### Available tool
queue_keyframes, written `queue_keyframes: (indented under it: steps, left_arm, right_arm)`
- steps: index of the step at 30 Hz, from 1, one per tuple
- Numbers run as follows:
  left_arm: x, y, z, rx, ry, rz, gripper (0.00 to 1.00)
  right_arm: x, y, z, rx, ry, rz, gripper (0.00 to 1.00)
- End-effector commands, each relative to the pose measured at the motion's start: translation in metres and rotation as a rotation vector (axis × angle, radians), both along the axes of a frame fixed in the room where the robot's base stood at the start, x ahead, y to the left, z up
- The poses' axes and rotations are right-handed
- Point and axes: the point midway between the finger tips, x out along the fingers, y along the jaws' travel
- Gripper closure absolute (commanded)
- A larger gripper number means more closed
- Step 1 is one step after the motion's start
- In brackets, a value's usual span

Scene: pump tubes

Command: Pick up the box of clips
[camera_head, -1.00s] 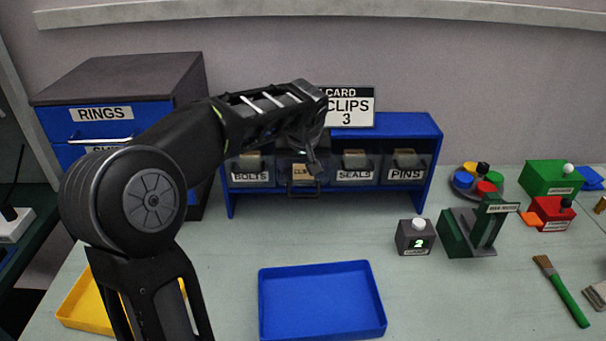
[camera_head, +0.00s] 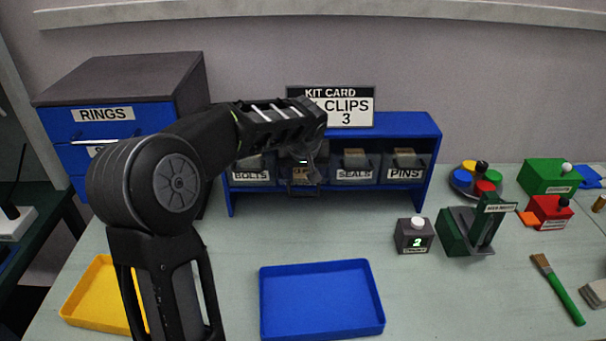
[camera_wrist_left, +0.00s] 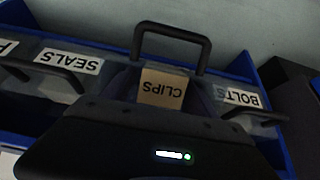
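My right gripper is not in view.
The blue rack (camera_head: 432,150) also holds bolts (camera_head: 250,174), seals (camera_head: 354,173) and pins (camera_head: 405,173). The blue tray (camera_head: 322,298) is empty in front. A counter box (camera_head: 414,237) is right of the clear table area.

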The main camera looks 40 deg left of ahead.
Motion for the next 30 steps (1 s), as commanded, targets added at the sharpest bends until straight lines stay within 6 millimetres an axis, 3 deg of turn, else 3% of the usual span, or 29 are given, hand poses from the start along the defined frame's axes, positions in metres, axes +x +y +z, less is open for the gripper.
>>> queue_keyframes:
  steps: [23, 30]
  left_arm:
    - [0.0001, -0.0001, 0.0001, 0.0, 0.0, 0.0, 0.97]
    - [0.0001, 0.0, 0.0005, 0.001, -0.001, 0.0, 0.97]
  right_arm:
    - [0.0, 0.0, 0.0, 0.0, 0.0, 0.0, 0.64]
    - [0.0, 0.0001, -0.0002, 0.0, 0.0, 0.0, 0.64]
